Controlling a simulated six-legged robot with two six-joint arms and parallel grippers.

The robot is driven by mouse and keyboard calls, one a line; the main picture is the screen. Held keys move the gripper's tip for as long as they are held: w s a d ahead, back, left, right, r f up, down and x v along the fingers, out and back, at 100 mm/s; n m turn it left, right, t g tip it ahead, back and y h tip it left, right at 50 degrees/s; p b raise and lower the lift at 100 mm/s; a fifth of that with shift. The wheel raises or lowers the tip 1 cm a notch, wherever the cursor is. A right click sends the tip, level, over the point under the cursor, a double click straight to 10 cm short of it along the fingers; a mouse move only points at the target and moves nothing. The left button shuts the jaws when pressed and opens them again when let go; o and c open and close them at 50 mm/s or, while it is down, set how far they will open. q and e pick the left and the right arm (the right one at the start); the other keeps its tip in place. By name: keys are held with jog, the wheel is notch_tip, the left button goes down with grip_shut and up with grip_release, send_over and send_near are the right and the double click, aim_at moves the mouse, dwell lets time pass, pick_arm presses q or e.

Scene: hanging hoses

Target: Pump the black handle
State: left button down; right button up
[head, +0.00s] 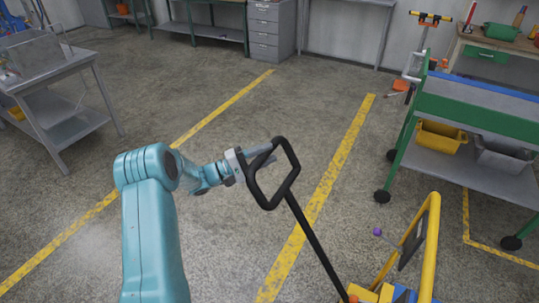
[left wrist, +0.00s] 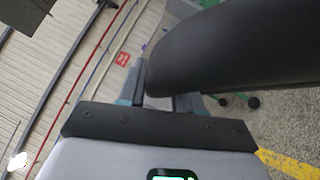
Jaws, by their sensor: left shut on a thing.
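The black handle (head: 312,237) is a long dark shaft with a closed loop at its top. It rises tilted to the left from a yellow and blue base (head: 390,293) at the bottom edge. My left gripper (head: 262,156) comes in from the left and is shut on the left upper side of the loop. In the left wrist view, the handle (left wrist: 235,50) is a large dark bar across the upper right, close to the jaws. The gripper's fingertips are partly hidden behind it. My right gripper is in neither view.
A green wheeled cart (head: 480,115) stands at the right. A grey table (head: 75,68) stands at the left. The floor between the tables is mostly clear, with yellow lines.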

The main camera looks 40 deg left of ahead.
pick_arm(q)
jog(key=shift+a, duration=0.35)
jog(key=shift+d, duration=0.1)
jog(key=c, duration=0.8)
grip_release()
jog(key=shift+c, duration=0.2)
jog(key=shift+f, duration=0.1)
jog(key=shift+s, duration=0.15)
jog(key=b+v, duration=0.3)
jog(key=v, duration=1.3)
jog(key=shift+f, duration=0.1)
jog(key=shift+d, duration=0.1)
